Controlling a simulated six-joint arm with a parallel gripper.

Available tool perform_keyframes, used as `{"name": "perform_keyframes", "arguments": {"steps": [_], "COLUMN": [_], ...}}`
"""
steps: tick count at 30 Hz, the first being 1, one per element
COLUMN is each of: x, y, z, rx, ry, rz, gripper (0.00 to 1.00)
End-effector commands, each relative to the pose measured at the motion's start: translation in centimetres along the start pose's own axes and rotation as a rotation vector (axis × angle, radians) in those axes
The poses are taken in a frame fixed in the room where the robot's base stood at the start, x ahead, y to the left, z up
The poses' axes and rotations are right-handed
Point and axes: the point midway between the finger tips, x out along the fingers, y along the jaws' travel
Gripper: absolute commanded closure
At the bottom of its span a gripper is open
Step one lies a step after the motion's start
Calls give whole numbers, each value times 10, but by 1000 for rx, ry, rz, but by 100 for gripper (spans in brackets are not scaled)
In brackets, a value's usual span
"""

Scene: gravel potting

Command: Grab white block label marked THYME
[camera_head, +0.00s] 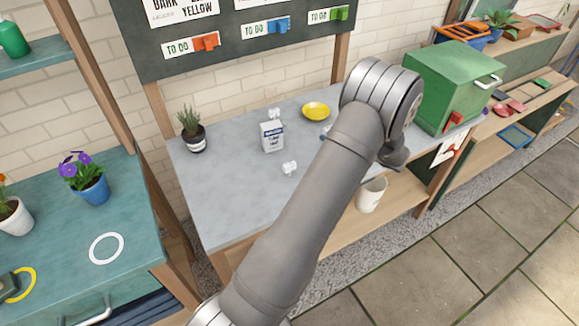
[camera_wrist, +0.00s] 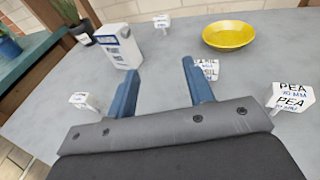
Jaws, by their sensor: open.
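Several small white label blocks stand on the grey table. In the wrist view, one reads BASIL (camera_wrist: 207,70) just beyond my right finger, and one reads PEA (camera_wrist: 293,98) at the right. A white block (camera_wrist: 82,100) lies left of my gripper, and another white block (camera_wrist: 162,22) stands at the back; I cannot read either. The head view also shows two white blocks (camera_head: 289,168) (camera_head: 275,113), too small to read. I cannot tell which is THYME. My gripper (camera_wrist: 163,78) is open with nothing between its blue fingers, above the table. In the head view my arm mostly hides it.
A white carton (camera_head: 272,136) stands mid-table, ahead of my gripper's left finger in the wrist view (camera_wrist: 118,47). A yellow dish (camera_head: 316,111) sits at the back, and a potted plant (camera_head: 194,137) at the back left. The table's front left is clear.

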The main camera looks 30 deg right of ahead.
Motion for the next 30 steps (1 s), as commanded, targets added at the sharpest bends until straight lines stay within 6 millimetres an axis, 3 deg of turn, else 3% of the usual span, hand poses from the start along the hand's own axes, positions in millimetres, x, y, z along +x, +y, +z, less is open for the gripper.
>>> {"name": "perform_keyframes", "arguments": {"steps": [8,11,14,20,24,30], "x": [1,9,27,60,64,55], "y": [1,10,35,112,157,198], "z": [0,3,8,16,20,33], "rx": [-1,-8,-28,-136,-258,-508], "ry": [2,33,121,432,661,974], "rz": [2,38,129,388,533,677], "gripper": [56,56,56,56,56,56]}}
